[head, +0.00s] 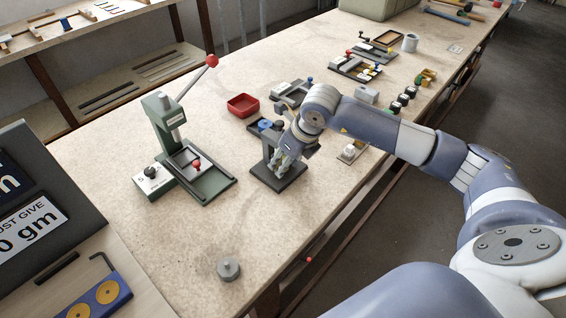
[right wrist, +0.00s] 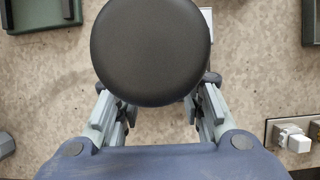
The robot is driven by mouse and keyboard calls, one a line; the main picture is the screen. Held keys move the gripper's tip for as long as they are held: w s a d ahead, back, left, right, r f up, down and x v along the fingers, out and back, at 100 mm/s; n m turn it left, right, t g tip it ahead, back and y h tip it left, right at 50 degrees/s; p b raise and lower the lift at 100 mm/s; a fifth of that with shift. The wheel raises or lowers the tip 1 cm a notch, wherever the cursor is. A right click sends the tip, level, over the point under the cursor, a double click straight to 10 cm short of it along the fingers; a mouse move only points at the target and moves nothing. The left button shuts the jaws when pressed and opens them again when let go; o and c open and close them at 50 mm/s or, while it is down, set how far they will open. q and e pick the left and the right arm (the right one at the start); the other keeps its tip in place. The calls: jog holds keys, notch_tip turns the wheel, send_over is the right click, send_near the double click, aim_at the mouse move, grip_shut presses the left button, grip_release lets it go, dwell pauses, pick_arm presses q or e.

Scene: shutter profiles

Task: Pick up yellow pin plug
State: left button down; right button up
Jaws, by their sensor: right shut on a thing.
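My right gripper (head: 281,166) points down over a dark base plate (head: 266,180) on the workbench. In the right wrist view, my right gripper (right wrist: 160,112) has its fingers either side of a large black round-topped thing (right wrist: 150,50) and is shut on it. The round top hides what is below it and part of the fingertips. I cannot make out a yellow pin plug for certain. Small yellow parts (head: 425,77) lie farther back on the bench. My left gripper is not in view.
A green lever press (head: 165,115) stands left of my gripper, and a red tray (head: 243,105) behind it. A grey weight (head: 228,268) stands near the front edge. The bench between is clear.

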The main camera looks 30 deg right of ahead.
jog(key=s+d+b, duration=0.1)
jog(key=s, duration=0.3)
jog(key=s+d+b, duration=0.2)
jog(key=s, duration=0.3)
jog(key=s+d+b, duration=0.1)
jog(key=s+d, duration=0.1)
jog(key=s, duration=0.3)
jog(key=shift+b, duration=0.35)
jog(key=shift+s+d+r+b, duration=0.1)
jog(key=shift+s+d+b, duration=0.1)
jog(key=shift+s, duration=0.4)
jog(key=shift+s+d+r+b, duration=0.1)
jog(key=shift+s+d+b, duration=0.1)
jog(key=shift+s, duration=0.35)
jog(key=shift+s+f, duration=0.1)
jog(key=shift+s, duration=0.05)
